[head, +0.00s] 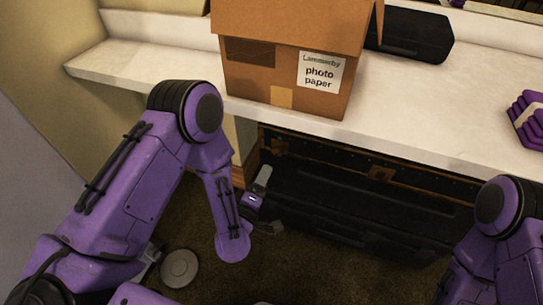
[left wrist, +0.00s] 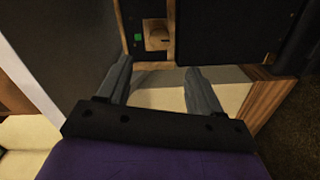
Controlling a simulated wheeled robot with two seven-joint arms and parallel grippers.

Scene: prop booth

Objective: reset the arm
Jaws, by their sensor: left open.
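My left arm comes in from the left, bends at a dark-banded joint and hangs down in front of the counter. My left gripper (head: 271,202) is below the counter's front edge, near the dark long case under it. In the left wrist view, the two grey fingers of the gripper (left wrist: 158,72) are spread apart with nothing between them. My right arm (head: 502,225) shows only in part at the lower right; its gripper is out of view.
A cardboard photo paper box (head: 285,60) stands on the white counter (head: 420,110). A black case (head: 412,38) lies behind it, and a purple stacked object (head: 527,120) is at the right. A dark long case (head: 370,205) fills the space below. Brown carpet is in front.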

